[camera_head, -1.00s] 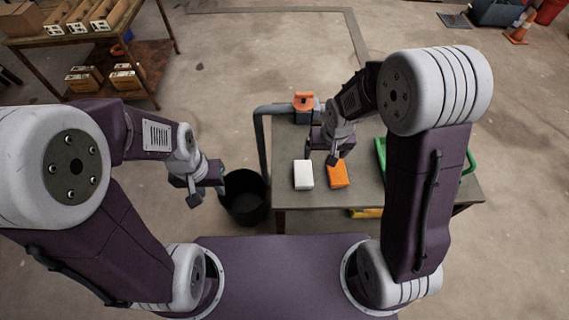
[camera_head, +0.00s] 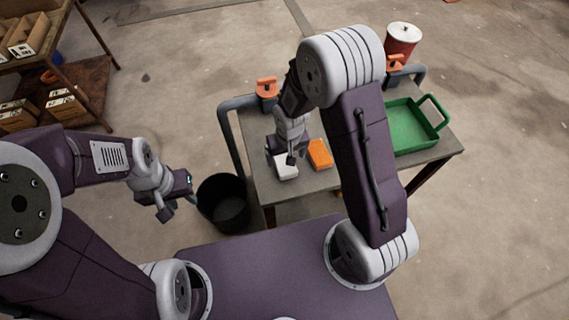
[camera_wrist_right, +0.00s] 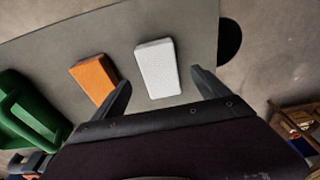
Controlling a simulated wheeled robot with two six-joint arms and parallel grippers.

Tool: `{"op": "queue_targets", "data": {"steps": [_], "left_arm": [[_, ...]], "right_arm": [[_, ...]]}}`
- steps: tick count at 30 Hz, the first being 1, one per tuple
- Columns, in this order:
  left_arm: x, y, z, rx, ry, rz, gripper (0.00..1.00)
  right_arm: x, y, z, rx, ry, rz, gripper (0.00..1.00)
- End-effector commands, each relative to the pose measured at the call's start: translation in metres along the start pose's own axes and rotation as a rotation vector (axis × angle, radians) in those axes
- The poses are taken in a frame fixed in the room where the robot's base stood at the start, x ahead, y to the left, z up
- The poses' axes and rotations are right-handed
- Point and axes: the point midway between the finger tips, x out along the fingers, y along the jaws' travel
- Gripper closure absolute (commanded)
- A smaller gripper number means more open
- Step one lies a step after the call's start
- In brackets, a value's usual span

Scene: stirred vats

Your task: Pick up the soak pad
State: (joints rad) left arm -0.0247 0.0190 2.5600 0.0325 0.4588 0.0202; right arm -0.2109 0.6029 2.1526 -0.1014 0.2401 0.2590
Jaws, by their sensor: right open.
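A white rectangular pad (camera_head: 285,170), likely the soak pad, lies flat on the grey table (camera_head: 262,187). An orange block (camera_head: 320,154) lies to its right. My right gripper (camera_head: 281,158) is open above the white pad and overlaps its far edge in the head view. In the right wrist view the white pad (camera_wrist_right: 158,68) shows between the two parted fingers (camera_wrist_right: 160,82), with the orange block (camera_wrist_right: 94,78) outside the left finger. Whether the fingers reach the pad's height is unclear. My left gripper (camera_head: 178,198) hangs left of the table, away from both; its jaw gap is not clear.
A green tray (camera_head: 412,128) with a handle stands on the table's right. Grey pipes with orange-handled valves (camera_head: 267,88) rise at the table's back. A black bin (camera_head: 223,203) stands on the floor left of the table. A red bucket (camera_head: 402,40) is behind.

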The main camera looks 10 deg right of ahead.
Motion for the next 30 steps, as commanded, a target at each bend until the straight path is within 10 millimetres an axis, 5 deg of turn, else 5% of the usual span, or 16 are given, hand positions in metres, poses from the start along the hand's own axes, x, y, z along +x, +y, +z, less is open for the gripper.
{"op": "queue_targets", "data": {"steps": [10, 19, 26, 30], "left_arm": [[0.01, 0.0, 0.001, 0.0, 0.0, 0.0, 0.64], [0.009, 0.0, 0.001, 0.0, 0.0, 0.0, 0.64], [0.009, 0.0, 0.001, 0.0, 0.0, 0.0, 0.64], [0.009, 0.0, 0.001, 0.0, 0.0, 0.0, 0.64]], "right_arm": [[0.046, 0.001, -0.006, -0.001, -0.001, 0.0, 0.15], [0.052, 0.001, -0.007, 0.0, 0.001, 0.0, 0.15], [0.051, 0.001, -0.006, 0.0, 0.001, 0.0, 0.79], [0.051, 0.001, -0.007, 0.0, 0.001, 0.0, 0.8]]}}
